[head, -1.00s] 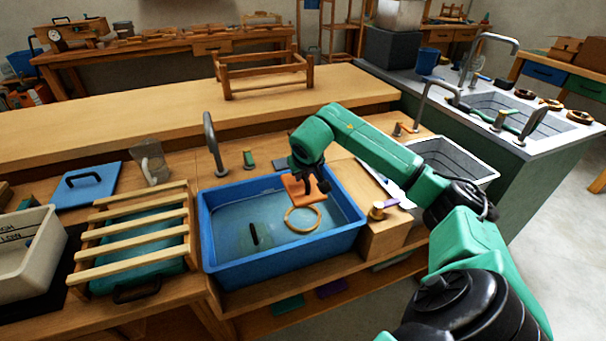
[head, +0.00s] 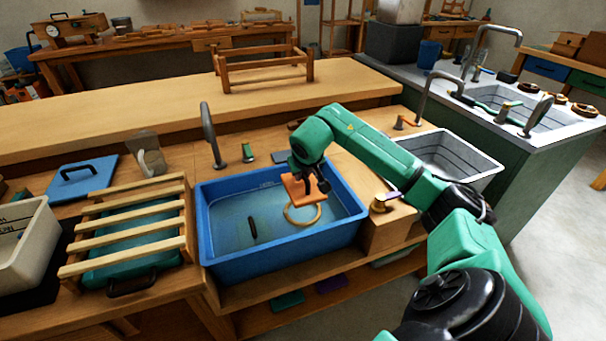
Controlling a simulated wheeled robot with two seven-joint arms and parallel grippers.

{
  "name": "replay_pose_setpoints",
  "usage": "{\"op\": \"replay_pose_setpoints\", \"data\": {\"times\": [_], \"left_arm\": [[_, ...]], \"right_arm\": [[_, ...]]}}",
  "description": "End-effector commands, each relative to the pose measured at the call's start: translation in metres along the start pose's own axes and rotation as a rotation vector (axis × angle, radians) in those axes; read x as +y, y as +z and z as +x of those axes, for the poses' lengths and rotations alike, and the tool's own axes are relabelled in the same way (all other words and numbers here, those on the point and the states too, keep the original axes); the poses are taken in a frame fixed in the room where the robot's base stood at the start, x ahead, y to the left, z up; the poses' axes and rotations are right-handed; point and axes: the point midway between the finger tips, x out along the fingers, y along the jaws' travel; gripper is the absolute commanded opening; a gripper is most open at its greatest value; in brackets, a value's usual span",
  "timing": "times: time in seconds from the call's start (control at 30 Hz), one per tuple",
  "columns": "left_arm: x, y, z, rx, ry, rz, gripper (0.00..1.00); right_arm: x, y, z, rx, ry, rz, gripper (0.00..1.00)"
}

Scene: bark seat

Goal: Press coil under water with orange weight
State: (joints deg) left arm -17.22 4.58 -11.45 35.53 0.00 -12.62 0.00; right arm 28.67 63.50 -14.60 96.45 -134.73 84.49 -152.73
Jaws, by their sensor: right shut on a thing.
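My right gripper (head: 310,182) reaches in over the right part of the blue basin (head: 271,265). It is shut on the orange weight (head: 296,189), a flat orange block that hangs tilted below the fingers. The coil (head: 302,222), a tan ring, lies just below the weight in the water (head: 262,212). The weight's lower edge overlaps the ring's far side in the picture; I cannot tell whether they touch. A small dark object (head: 252,227) is in the water left of the ring. My left gripper is not in view.
A metal tap (head: 211,135) stands behind the basin. A slatted wooden rack (head: 130,237) is to its left, and a wooden block with a brass knob (head: 380,202) to its right. A grey sink tub (head: 455,160) lies beyond my right arm.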

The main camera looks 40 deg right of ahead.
Motion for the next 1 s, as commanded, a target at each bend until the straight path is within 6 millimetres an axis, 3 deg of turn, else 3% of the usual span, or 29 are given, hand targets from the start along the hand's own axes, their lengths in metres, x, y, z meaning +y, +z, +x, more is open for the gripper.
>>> {"op": "replay_pose_setpoints", "data": {"times": [1.0], "left_arm": [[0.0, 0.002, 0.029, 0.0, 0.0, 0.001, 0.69]], "right_arm": [[-0.006, 0.022, 0.037, 0.003, 0.0, 0.001, 0.0]]}}
